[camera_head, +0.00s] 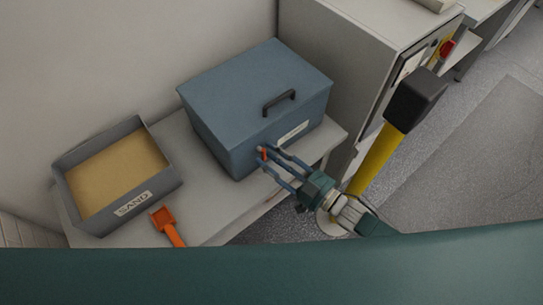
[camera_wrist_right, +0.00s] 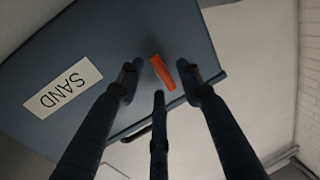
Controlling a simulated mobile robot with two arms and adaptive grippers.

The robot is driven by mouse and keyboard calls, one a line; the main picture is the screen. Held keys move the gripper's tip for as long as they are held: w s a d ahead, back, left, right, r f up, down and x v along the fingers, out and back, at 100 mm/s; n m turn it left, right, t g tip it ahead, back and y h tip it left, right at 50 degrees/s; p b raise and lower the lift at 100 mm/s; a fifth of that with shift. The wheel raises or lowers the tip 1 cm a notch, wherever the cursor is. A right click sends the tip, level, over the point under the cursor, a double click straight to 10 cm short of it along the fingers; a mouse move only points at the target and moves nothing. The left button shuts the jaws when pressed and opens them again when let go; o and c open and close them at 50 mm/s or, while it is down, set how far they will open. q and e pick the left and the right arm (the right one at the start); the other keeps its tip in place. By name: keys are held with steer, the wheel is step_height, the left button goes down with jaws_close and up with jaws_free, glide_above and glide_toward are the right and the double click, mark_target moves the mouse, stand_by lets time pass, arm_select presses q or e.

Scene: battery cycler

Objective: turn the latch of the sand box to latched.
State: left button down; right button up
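The blue sand box (camera_head: 225,125) stands closed on a light bench, with a dark handle (camera_head: 279,102) on its lid and a label (camera_head: 294,132) on its front. Its small orange latch (camera_head: 263,153) is on the front face, left of the label. In the right wrist view the latch (camera_wrist_right: 162,72) looks tilted and lies between the fingertips. My right gripper (camera_head: 267,157) is open at the latch, its fingers spread around it; I cannot tell whether they touch it. It also shows in the wrist view (camera_wrist_right: 158,80). My left gripper is not in view.
A grey open tray of sand (camera_head: 72,196) sits left of the box, with an orange scoop (camera_head: 167,226) in front. A yellow post with a dark head (camera_head: 378,160) stands right, near my right arm. A grey cabinet (camera_head: 335,45) stands behind it.

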steer(key=v, duration=1.2)
steer(key=shift+f, duration=0.1)
steer(key=s+d+f+m+g+h, duration=0.15)
steer(key=d+f+h, duration=0.4)
steer(key=f, duration=0.75)
steer(key=s+d+f+m+g+h, duration=0.1)
steer(key=d+f+m+h, duration=0.25)
steer(key=d+f, duration=0.65)
steer(key=s+f+g+h, duration=0.3)
steer(key=s+f+g, duration=0.1)
steer(key=s+f, duration=0.9)
steer(key=s+a+f+m+g, duration=0.1)
steer(key=s+f+g, duration=0.1)
steer(key=s, duration=0.5)
steer(key=s+a+f+g+h, duration=0.1)
steer(key=s+f, duration=0.3)
steer(key=s, duration=0.4)
steer(key=shift+s+a+f+m+g, duration=0.35)
steer(key=shift+a+g, duration=0.2)
steer(key=shift+g, duration=0.3)
